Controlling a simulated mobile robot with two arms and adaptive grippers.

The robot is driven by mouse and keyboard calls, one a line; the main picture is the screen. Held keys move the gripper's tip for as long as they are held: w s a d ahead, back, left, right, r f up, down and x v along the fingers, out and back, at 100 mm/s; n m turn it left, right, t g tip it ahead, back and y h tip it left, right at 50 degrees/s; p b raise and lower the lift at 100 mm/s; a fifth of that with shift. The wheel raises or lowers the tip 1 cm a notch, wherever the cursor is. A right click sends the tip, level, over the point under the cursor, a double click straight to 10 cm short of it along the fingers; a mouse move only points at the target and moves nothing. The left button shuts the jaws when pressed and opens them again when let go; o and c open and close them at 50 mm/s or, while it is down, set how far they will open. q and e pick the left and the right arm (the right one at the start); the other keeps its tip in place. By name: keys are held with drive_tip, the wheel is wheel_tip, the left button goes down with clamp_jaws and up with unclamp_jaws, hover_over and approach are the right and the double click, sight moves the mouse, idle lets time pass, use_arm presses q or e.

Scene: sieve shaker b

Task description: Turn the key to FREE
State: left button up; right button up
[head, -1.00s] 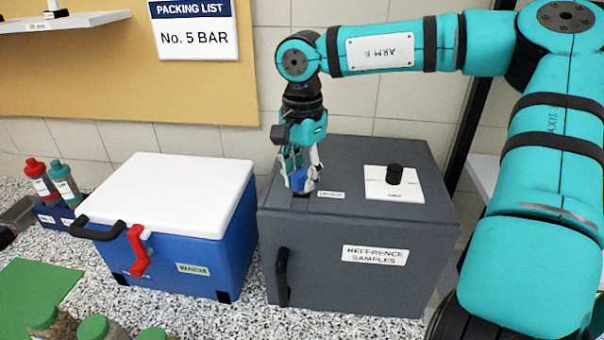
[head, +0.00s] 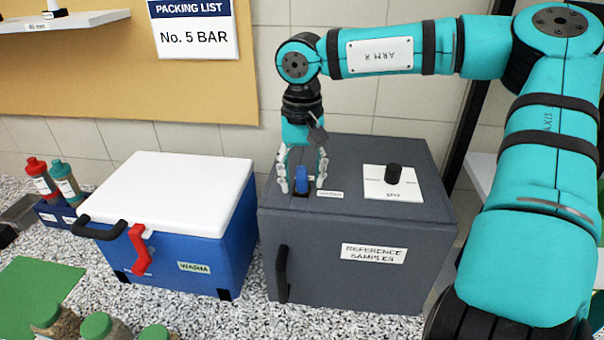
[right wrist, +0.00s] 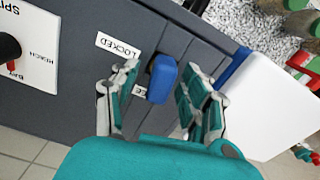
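The blue key (head: 301,178) stands on top of the grey reference samples cabinet (head: 345,280), near its left edge. It also shows in the right wrist view (right wrist: 162,80). My right gripper (head: 302,182) is open above the cabinet, with one finger on each side of the key. In the right wrist view, gaps show between the key and both fingers (right wrist: 160,84). A LOCKED label (right wrist: 118,45) lies beside the key; a second label (right wrist: 139,90), partly hidden by a finger, shows letters ending in EE. My left gripper is not in view.
A black knob (head: 394,173) on a white plate stands right of the key on the cabinet top. A blue cool box (head: 180,255) with white lid and red latch (head: 139,250) stands to the left. Jars with green lids (head: 96,326) are at the front left.

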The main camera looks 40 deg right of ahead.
sight(302, 171)
wheel_tip(302, 171, up, 12)
idle(0.7)
